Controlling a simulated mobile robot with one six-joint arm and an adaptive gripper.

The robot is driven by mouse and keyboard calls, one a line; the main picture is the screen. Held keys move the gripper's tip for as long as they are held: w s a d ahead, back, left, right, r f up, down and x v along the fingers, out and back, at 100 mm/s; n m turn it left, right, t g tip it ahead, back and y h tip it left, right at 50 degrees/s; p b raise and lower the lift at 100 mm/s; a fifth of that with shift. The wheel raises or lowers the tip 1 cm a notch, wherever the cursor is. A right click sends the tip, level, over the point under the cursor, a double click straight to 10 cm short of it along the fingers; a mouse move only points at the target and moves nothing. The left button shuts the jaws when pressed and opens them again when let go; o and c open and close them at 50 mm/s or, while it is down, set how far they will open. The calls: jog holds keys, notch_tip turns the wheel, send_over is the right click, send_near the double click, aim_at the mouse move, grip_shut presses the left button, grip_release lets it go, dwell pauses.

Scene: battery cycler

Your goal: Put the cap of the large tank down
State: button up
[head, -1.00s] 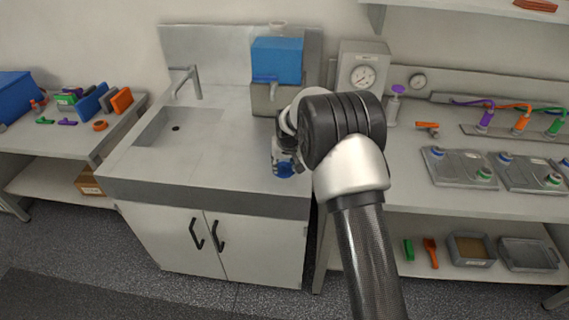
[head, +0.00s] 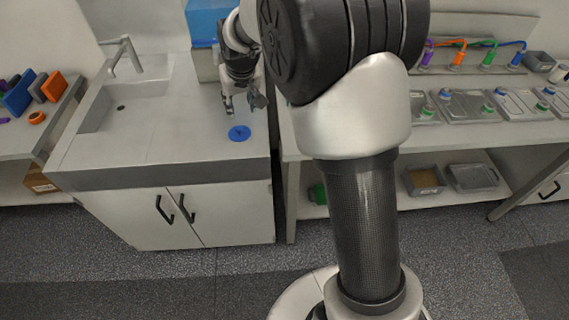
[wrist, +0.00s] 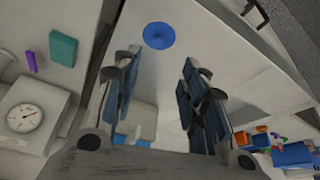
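The blue round cap (head: 239,133) lies flat on the light counter beside the sink, near the counter's front right. It shows whole in the wrist view (wrist: 159,36), beyond my fingertips, with bare counter around it. My gripper (head: 243,104) is above and behind the cap, apart from it. In the wrist view my gripper's fingers (wrist: 160,68) are spread wide with nothing between them. The blue tank (head: 204,24) stands at the back of the counter, partly hidden by my arm and cut off by the picture's top edge.
The sink basin (head: 125,100) and tap (head: 124,55) are left of the cap. The counter between basin and cap is clear. A gauge box (wrist: 24,118) stands at the left of the wrist view. A bench with several grey trays (head: 468,105) is at the right.

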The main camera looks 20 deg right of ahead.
jog(key=s+r, duration=0.8)
jog(key=s, duration=0.1)
jog(key=s+r, duration=0.1)
jog(key=s, duration=2.6)
jog(key=shift+s, duration=0.4)
